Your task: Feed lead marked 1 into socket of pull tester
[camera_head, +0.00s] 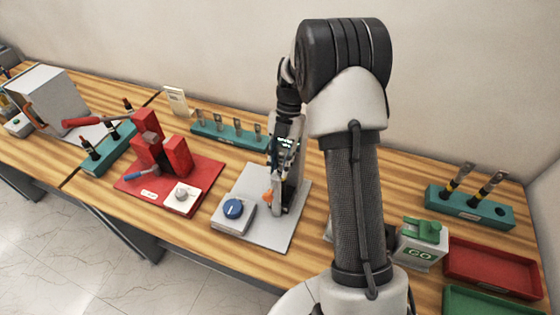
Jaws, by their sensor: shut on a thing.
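The pull tester (254,178) appears to be the unit on a pale grey base plate, with a blue knob (233,208) on its front box and a small lit display (287,143). My arm comes down over it from above. My gripper (281,196) is low over the plate, dark and small against the tester. It appears shut on a lead, but the lead is mostly hidden, and I cannot read a mark on it. The socket cannot be made out, so I cannot tell whether the lead touches it. An orange part (267,195) shows beside the gripper.
A teal rack (470,207) at right holds two leads and has an empty hole. Another teal rack (228,136) stands behind. A red fixture (170,170) is left of the tester. A green-topped GO box (420,242) and red tray (492,268) are right.

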